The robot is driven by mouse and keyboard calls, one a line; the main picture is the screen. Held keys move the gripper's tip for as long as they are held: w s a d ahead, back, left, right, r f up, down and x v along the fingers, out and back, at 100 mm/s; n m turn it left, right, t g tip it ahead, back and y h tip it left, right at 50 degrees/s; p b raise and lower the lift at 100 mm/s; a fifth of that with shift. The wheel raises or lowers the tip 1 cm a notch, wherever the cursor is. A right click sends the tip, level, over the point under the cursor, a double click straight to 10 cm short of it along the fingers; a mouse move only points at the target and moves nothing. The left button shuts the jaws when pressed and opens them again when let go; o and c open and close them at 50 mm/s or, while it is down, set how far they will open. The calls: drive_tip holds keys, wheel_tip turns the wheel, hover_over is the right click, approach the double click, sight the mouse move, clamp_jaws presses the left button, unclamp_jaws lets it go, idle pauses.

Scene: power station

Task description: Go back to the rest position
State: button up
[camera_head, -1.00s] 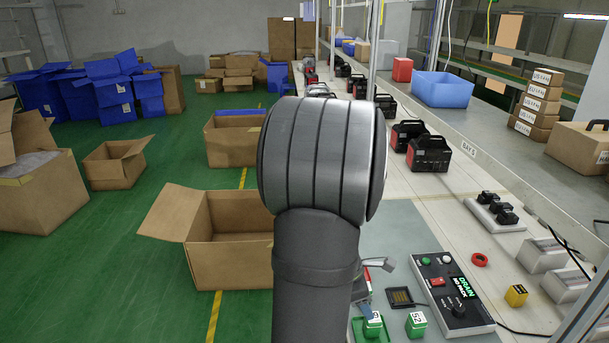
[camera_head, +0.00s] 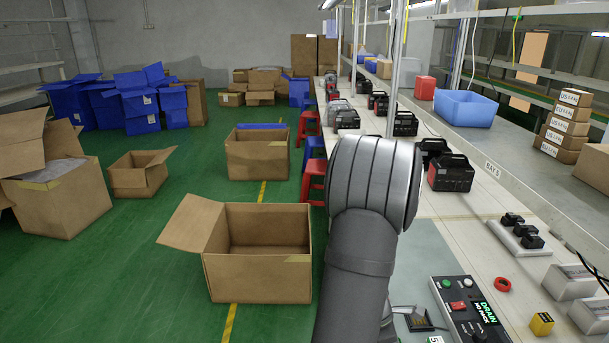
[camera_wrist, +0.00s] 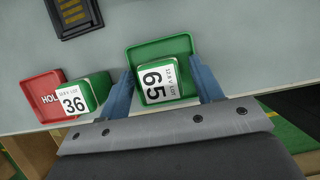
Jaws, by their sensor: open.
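My gripper (camera_wrist: 164,84) shows in the wrist view with its two blue fingers apart. It is open, with one finger on each side of a green tray (camera_wrist: 150,50). A green and white block (camera_wrist: 158,84) marked 65 sits on that tray, between the fingers in the picture. I cannot tell whether the fingers touch it. Left of it is a green and white block (camera_wrist: 74,102) marked 36, next to a red tray (camera_wrist: 42,92). In the head view my arm hides the gripper and most of this part of the bench.
A black control box (camera_head: 468,312) marked DRAIN is on the bench right of my arm. Black power stations (camera_head: 450,173) stand farther back. An open carton (camera_head: 257,279) is on the floor to the left.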

drive_tip(key=v, duration=1.2)
drive_tip(key=x, duration=1.2)
drive_tip(key=shift+f, duration=0.35)
wheel_tip(320, 180, up, 4)
drive_tip(key=shift+r, duration=0.25)
drive_tip(key=s+d+r, duration=0.6)
drive_tip(key=s+r, duration=0.1)
drive_tip(key=s, duration=0.3)
drive_tip(key=w+d, duration=1)
drive_tip(key=d, duration=0.1)
drive_tip(key=w+a+f, duration=0.4)
drive_tip(key=w+f, duration=0.1)
drive_tip(key=w, duration=0.3)
drive_tip(key=shift+f, duration=0.15)
